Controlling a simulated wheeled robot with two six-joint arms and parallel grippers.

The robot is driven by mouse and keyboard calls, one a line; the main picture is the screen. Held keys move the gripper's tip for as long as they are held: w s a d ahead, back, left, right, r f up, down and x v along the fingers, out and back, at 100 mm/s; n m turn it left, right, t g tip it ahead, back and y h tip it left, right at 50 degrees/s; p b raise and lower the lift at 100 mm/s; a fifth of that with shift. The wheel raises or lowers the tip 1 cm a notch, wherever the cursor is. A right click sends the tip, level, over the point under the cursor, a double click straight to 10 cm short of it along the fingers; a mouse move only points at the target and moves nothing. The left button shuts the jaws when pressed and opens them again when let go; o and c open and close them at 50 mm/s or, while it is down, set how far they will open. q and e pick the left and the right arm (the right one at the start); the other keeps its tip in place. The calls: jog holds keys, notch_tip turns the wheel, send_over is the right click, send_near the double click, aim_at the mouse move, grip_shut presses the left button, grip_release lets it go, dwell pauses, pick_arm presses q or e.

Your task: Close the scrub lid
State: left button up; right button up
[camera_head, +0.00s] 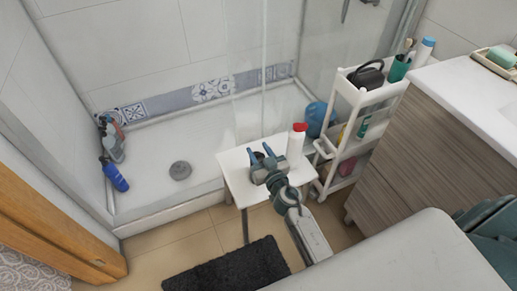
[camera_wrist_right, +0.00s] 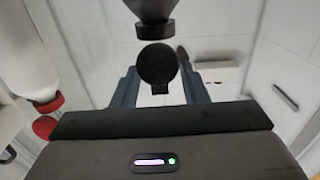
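In the right wrist view, a dark container, probably the scrub (camera_wrist_right: 152,8), is at the top with a black neck. Its round black lid (camera_wrist_right: 157,63) stands apart below the neck, so it looks open. My right gripper (camera_wrist_right: 159,82) is open, with one finger on each side of the lid; I cannot tell whether they touch it. In the head view, my right gripper (camera_head: 262,154) is over the small white table (camera_head: 240,187), with its blue fingers apart. I cannot make out the scrub there. My left gripper is not in view.
A white bottle with a red cap (camera_head: 296,143) stands close beside my right gripper; it also shows in the wrist view (camera_wrist_right: 28,55). A white cart (camera_head: 344,118) with several items is to the right. A dark mat (camera_head: 228,268) lies on the floor.

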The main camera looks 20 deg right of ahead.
jog(key=shift+w, duration=0.35)
jog(key=c, duration=0.9)
grip_shut()
